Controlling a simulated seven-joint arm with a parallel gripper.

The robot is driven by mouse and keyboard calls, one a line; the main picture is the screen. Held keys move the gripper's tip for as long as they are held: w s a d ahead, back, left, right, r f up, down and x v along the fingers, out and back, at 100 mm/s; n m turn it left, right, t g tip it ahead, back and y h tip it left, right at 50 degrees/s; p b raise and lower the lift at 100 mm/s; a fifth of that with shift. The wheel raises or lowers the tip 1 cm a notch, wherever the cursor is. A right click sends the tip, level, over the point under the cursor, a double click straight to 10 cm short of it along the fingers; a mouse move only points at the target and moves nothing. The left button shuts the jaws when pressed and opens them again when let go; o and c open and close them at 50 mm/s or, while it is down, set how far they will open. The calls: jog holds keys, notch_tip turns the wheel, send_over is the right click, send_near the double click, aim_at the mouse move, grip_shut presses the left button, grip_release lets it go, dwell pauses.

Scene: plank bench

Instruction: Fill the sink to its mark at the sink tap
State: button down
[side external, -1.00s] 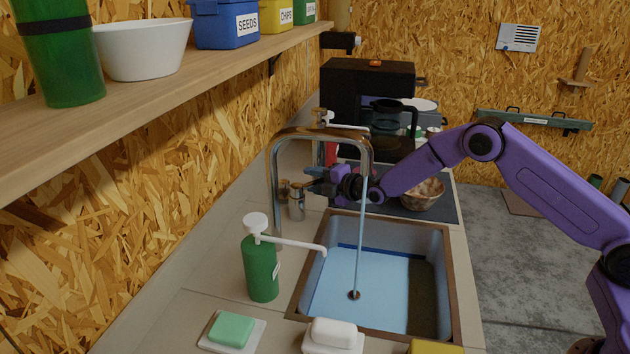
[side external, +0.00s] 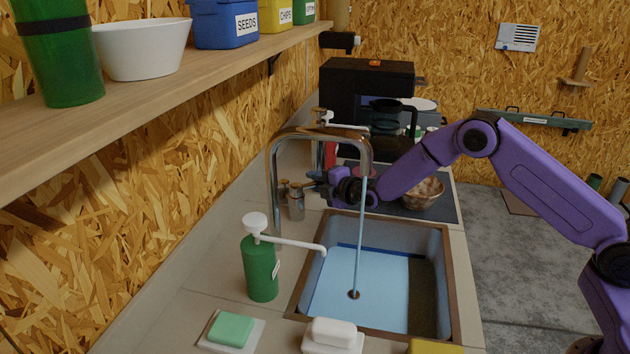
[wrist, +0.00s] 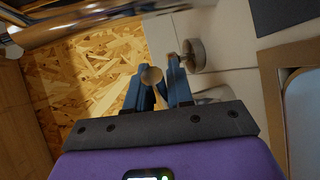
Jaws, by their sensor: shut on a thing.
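The metal tap (side external: 272,185) arches over the sink (side external: 456,290). A thin stream of water (side external: 360,235) falls from its spout to the basin near the drain (side external: 354,294). A dark blue line (side external: 345,246) runs along the basin's inner wall; I cannot tell exactly how the water surface stands against it. My gripper (side external: 318,189) is beside the tap's handle (side external: 294,190), behind the spout. In the wrist view, its blue fingers (wrist: 157,85) are shut on the round end of the handle (wrist: 151,76). Part of the handle is hidden by the fingers.
A green soap dispenser (side external: 261,268) with a long white spout stands left of the sink. Soap bars (side external: 231,330) lie in front. A bowl (side external: 424,193) and a black coffee machine (side external: 340,80) stand behind. A shelf (side external: 150,100) overhangs at left.

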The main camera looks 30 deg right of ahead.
jog(key=shift+s+a+m+h, duration=0.1)
jog(key=shift+s+m+h, duration=0.3)
jog(key=shift+m+h, duration=0.45)
jog(key=shift+s+m+h, duration=0.4)
jog(key=shift+m+h, duration=0.15)
jog(key=shift+h, duration=0.5)
jog(key=c, duration=1.1)
grip_release()
jog(key=v, duration=1.7)
jog(key=shift+s, duration=0.25)
jog(key=shift+f, duration=0.15)
